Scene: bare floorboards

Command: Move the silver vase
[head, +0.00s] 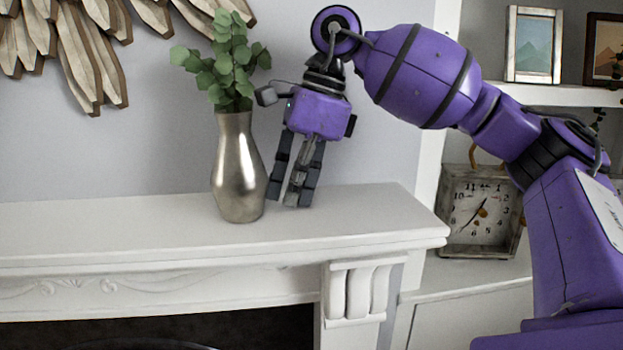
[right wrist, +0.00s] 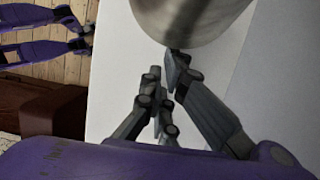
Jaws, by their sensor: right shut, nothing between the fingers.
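The silver vase (head: 238,172) stands upright on the white mantel shelf (head: 110,222) and holds a green leafy sprig (head: 232,60). My right gripper (head: 298,196) points down just right of the vase in the head view, its fingers shut and empty. In the right wrist view the vase's rounded metal side (right wrist: 190,15) fills the top, cut off by the frame. The fingers (right wrist: 168,78) are just below it there, and one tip overlaps its lower edge. I cannot tell whether they touch. My left gripper is not shown in the head view.
The mantel is clear left of the vase and right of my gripper up to its front corner. A wooden wall decoration (head: 70,40) hangs above left. A square clock (head: 480,212) and framed pictures (head: 534,45) stand on shelves at right, behind my arm.

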